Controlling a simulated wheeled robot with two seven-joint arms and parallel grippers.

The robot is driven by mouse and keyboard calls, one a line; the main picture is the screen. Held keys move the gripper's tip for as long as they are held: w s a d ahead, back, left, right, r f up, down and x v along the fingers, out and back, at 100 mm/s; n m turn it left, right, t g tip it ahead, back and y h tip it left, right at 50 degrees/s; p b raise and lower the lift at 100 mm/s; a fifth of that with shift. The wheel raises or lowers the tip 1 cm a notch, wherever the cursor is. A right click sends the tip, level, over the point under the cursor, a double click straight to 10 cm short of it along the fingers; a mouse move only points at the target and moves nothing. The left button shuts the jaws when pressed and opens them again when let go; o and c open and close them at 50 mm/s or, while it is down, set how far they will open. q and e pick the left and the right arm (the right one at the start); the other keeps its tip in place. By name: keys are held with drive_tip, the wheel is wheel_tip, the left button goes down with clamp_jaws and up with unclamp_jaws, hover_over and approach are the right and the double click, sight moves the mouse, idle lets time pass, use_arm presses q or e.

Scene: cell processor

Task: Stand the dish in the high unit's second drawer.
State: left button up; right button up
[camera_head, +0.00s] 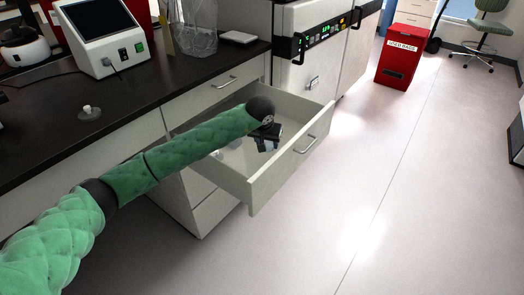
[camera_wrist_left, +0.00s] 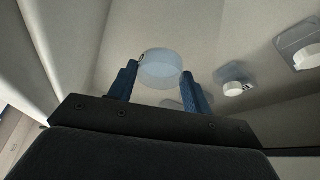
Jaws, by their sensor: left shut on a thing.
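The open drawer (camera_head: 309,133) is pulled out of the counter unit, below a closed drawer (camera_head: 222,87). My left gripper (camera_head: 266,143) reaches down into the open drawer. In the left wrist view, the clear round dish (camera_wrist_left: 160,64) is between the blue fingers of my left gripper (camera_wrist_left: 158,88), which are shut on it. The dish is over the pale drawer floor; whether it touches the floor I cannot tell. The dish is hard to make out in the head view. My right gripper is not in view.
In the left wrist view, white round pieces on clear bases, one nearer (camera_wrist_left: 232,88) and one farther (camera_wrist_left: 308,57), are in the drawer right of the dish. The dark counter (camera_head: 125,110) runs above. A red bin (camera_head: 399,68) stands back right.

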sight(268, 159)
use_arm(q)
drive_tip(key=shift+f, duration=3.15)
drive_tip(key=shift+f, duration=0.15)
drive_tip(key=o, duration=1.4)
